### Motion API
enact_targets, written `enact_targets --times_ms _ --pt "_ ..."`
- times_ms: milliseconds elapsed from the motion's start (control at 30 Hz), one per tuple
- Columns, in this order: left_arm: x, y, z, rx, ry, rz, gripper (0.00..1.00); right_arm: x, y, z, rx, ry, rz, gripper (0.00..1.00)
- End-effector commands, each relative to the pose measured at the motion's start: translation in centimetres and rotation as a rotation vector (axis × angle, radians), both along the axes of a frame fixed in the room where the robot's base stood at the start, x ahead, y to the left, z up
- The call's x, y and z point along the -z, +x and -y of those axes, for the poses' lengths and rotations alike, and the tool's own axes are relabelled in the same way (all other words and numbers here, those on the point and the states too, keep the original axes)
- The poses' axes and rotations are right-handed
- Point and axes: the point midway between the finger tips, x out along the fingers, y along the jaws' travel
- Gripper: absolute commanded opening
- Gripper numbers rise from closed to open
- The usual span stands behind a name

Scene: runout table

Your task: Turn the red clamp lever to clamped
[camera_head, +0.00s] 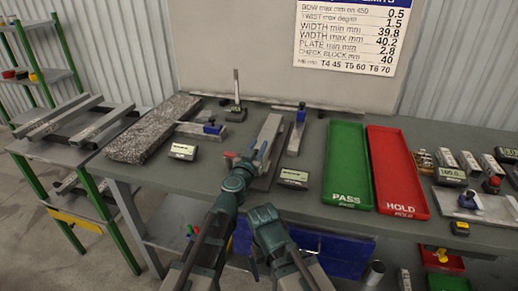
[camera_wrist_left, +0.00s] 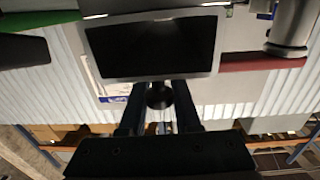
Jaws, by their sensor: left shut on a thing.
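The red clamp lever (camera_head: 230,155) shows as a small red end just left of my left gripper in the head view; the rest is hidden behind the gripper. My left gripper (camera_head: 256,154) is over the near end of the grey metal bar and its base (camera_head: 270,132). In the left wrist view, the two dark fingers of this gripper (camera_wrist_left: 160,110) stand either side of a dark round end (camera_wrist_left: 160,95). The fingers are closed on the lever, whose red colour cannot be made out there. The lever's exact angle cannot be told.
A green PASS tray (camera_head: 346,190) and a red HOLD tray (camera_head: 400,203) lie to the right. A small display box (camera_head: 293,176) is close on the right of the gripper, another (camera_head: 183,151) on the left. A speckled slab (camera_head: 150,130) lies further left. My right arm is folded low in front.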

Motion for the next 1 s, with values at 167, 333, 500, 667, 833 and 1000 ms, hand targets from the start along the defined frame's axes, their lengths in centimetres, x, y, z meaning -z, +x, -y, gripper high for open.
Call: enact_targets --times_ms 167,333,500,667,833,1000 --pt "-0.01 0.32 0.09 -0.025 -0.002 -0.001 0.00 -0.01 0.00 0.00 0.000 0.000 0.000 1.00" --pt "0.00 0.36 0.07 -0.031 -0.002 -0.001 0.00 -0.01 0.00 0.00 0.000 0.000 0.000 1.00" --pt "0.00 0.35 0.06 -0.031 -0.001 0.000 0.00 0.00 0.00 0.00 0.000 0.000 0.000 1.00" --pt "0.00 0.36 0.04 -0.031 -0.001 0.000 0.42 0.00 0.00 0.00 0.000 0.000 0.000 1.00" --pt "0.00 0.36 0.01 -0.032 -0.001 0.000 0.62 0.00 0.00 0.00 0.000 0.000 0.000 1.00" --pt "0.00 0.35 -0.03 -0.032 0.000 0.000 0.62 0.00 0.00 0.00 0.000 0.000 0.000 1.00"
